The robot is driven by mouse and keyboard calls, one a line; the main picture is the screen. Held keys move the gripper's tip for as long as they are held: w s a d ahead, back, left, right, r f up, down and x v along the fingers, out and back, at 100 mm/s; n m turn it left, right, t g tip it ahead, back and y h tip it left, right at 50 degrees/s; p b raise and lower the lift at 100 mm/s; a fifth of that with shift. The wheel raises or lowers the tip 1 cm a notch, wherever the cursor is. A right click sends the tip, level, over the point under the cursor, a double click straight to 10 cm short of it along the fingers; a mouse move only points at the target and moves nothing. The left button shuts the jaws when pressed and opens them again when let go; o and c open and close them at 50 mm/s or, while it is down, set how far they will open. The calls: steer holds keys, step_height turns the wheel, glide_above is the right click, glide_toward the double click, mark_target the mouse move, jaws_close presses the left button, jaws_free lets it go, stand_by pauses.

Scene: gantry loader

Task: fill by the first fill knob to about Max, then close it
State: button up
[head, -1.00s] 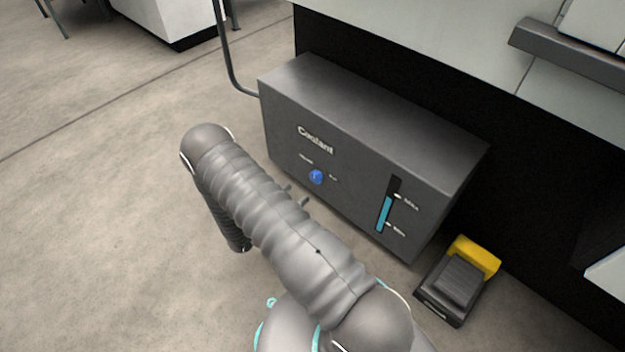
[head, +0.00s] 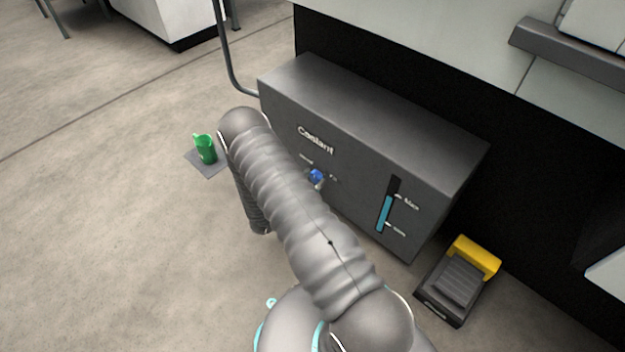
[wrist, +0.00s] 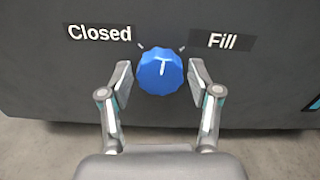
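The first fill knob (head: 316,175) is blue and sits on the front of the grey coolant tank (head: 380,120). In the wrist view the knob (wrist: 160,74) has a white pointer line standing about upright, between the Closed label (wrist: 98,34) and the Fill label (wrist: 222,41). My gripper (wrist: 161,84) is open, with one finger on each side of the knob and a narrow gap showing at each side. The level gauge (head: 385,212) shows cyan fluid up to near the Max mark, seemingly slightly below it. In the head view my arm hides most of the gripper.
A black and yellow foot pedal (head: 458,281) lies right of the tank. A hose (head: 226,60) runs into the tank's left side. The floor at left is clear.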

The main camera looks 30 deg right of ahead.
steer(key=c, duration=0.7)
steer(key=shift+n, duration=0.3)
steer(key=n+b, duration=0.1)
steer(key=n, duration=0.8)
steer(key=shift+n, duration=0.3)
steer(key=o, duration=1.2)
